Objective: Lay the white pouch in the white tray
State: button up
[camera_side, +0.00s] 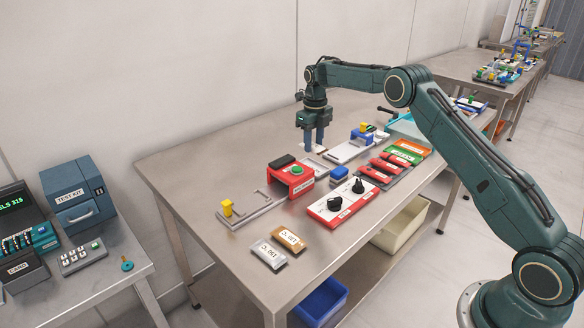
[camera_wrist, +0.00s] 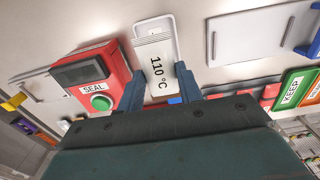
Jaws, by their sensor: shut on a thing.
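My gripper (camera_side: 313,147) points down over the middle of the steel table, shut on the white pouch. In the wrist view, the white pouch (camera_wrist: 156,55), marked "110 °C", sits between the two fingers (camera_wrist: 161,68). The white tray (camera_wrist: 153,22) shows behind the pouch, its far end sticking out past the pouch's top edge. The pouch covers the rest of the tray. In the side view the pouch is mostly hidden by the fingers. I cannot tell whether the pouch touches the tray.
A red sealer (camera_side: 281,180) marked "SEAL" in the wrist view stands close left of my gripper. A plate with a blue clamp (camera_side: 364,138) lies to the right. A red control box (camera_side: 342,204) and silver (camera_side: 268,255) and copper (camera_side: 289,240) pouches lie nearer the front edge.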

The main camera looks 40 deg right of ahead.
aim_at(314, 145)
jog(key=shift+f, duration=2.65)
jog(key=shift+f, duration=0.6)
jog(key=o, duration=0.9)
jog(key=shift+f, duration=0.1)
jog(key=shift+o, duration=0.3)
jog(key=shift+a, duration=0.1)
jog(key=shift+s+a+f, duration=0.1)
jog(key=shift+f, duration=0.05)
jog(key=r, duration=1.3)
jog(key=shift+d+r, duration=0.2)
jog(key=shift+r, duration=0.2)
